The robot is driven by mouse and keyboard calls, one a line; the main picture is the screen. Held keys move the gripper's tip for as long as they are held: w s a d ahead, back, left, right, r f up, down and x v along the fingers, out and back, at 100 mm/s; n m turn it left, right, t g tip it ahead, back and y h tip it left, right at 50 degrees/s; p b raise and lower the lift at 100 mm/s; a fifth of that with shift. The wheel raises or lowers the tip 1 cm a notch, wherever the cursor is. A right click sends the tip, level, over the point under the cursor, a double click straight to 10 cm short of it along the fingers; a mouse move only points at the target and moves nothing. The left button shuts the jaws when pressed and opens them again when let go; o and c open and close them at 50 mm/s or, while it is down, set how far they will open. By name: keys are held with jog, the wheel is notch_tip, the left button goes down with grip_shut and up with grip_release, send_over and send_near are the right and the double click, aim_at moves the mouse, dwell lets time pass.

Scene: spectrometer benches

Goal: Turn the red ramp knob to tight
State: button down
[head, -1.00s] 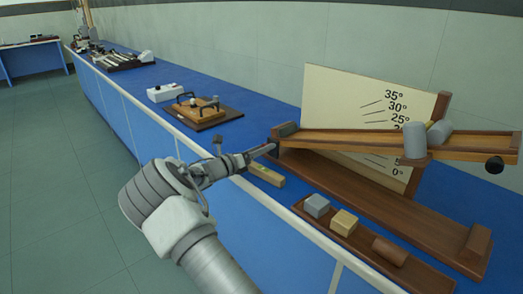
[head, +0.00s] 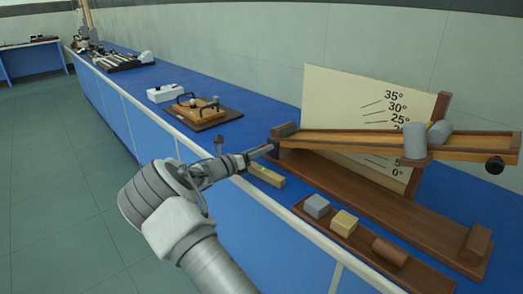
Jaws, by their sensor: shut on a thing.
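The wooden ramp (head: 350,139) is hinged at its left end and tilted in front of a cream angle board (head: 345,110) with degree marks. My gripper (head: 267,149) reaches the ramp's left end by the hinge and is shut there. The red ramp knob is almost wholly hidden by the fingers; only a small reddish trace shows between them. I cannot read its turn or any tight mark. A dark round knob (head: 494,166) sits below the ramp's right end.
A tray (head: 325,233) with a grey block (head: 317,205), a tan block (head: 344,222) and a brown cylinder (head: 390,251) lies in front. A spirit level (head: 268,177) lies under my gripper.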

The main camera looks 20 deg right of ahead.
jog(key=m+b, duration=0.1)
jog(key=m, duration=0.4)
jog(key=shift+s+f+m, duration=0.1)
jog(key=shift+m, duration=0.3)
jog(key=m+b, duration=0.3)
jog(key=m, duration=0.2)
jog(key=shift+f+m+b, duration=0.1)
jog(key=shift+m+b, duration=0.2)
jog(key=m+b, duration=0.5)
jog(key=m, duration=0.1)
jog(key=shift+s+f+b, duration=0.1)
jog(key=shift+f+b, duration=0.05)
jog(key=shift+b, duration=0.15)
jog(key=m+b, duration=0.3)
jog(key=m, duration=0.1)
jog(key=shift+b, duration=0.4)
jog(key=shift+r+m, duration=0.2)
jog(key=shift+m, duration=0.2)
jog(key=shift+c, duration=2.4)
grip_release()
